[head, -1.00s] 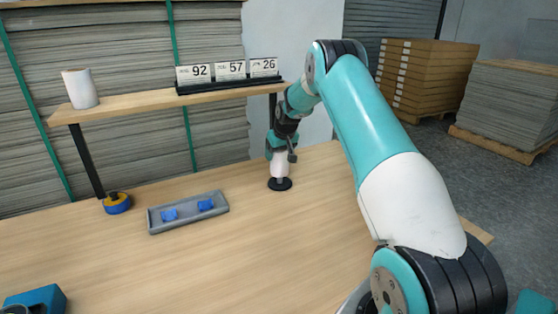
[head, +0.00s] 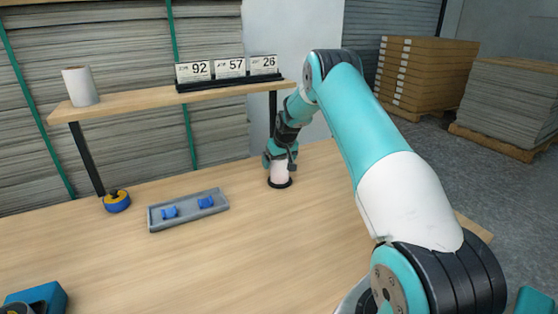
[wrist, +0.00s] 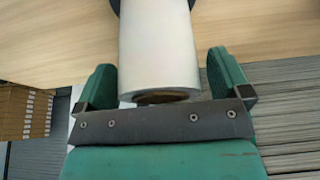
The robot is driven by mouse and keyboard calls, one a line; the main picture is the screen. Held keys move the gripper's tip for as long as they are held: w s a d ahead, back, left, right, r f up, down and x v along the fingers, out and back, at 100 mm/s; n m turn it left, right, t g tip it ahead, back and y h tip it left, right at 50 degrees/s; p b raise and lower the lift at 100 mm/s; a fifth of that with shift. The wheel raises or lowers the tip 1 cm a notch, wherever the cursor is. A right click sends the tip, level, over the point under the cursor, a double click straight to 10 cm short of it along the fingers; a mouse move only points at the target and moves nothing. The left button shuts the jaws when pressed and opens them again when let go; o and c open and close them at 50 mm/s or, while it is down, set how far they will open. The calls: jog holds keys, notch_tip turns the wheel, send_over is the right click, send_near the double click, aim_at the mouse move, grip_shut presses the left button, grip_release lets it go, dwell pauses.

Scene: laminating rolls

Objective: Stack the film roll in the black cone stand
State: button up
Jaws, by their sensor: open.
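A white film roll (head: 280,172) stands upright on the round black stand (head: 281,184) at the right end of the table. The roll also shows in the wrist view (wrist: 158,50), between the fingers, with its core end facing my gripper. A little of the dark stand base (wrist: 196,4) shows at the top there. My gripper (head: 279,160) is open around the upper end of the roll, with a gap on each side in the wrist view. The cone inside the roll is hidden.
Another white roll (head: 81,86) stands on the wooden shelf (head: 130,103), beside number cards (head: 229,68). A grey tray (head: 187,211) with blue pieces, a blue-yellow tape roll (head: 117,201) and a blue object (head: 38,299) are on the table. The table's middle front is clear.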

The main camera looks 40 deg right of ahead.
jog(key=shift+r+p, duration=0.3)
jog(key=shift+r, duration=0.2)
jog(key=b+v, duration=0.2)
jog(key=v, duration=1)
jog(key=s+a+r+n+y, duration=0.1)
jog(key=s+a+r+n, duration=0.15)
jog(key=a, duration=0.65)
jog(key=s+a+r+n+g+y, duration=0.1)
jog(key=s+a+r, duration=0.25)
jog(key=a, duration=0.55)
jog(key=s+a+r+n+y, duration=0.1)
jog(key=s+a+r, duration=0.15)
jog(key=a, duration=0.55)
jog(key=s+a+n+g, duration=0.1)
jog(key=s+a, duration=0.4)
jog(key=s, duration=0.4)
jog(key=s+a+n+g+y, duration=0.1)
jog(key=s+a+n, duration=0.1)
jog(key=s+a, duration=0.3)
jog(key=s+a+n+g+y, duration=0.1)
jog(key=s+a, duration=0.4)
jog(key=s, duration=0.8)
jog(key=shift+a+n+p, duration=0.35)
jog(key=shift+n+p, duration=0.05)
jog(key=shift+n, duration=0.35)
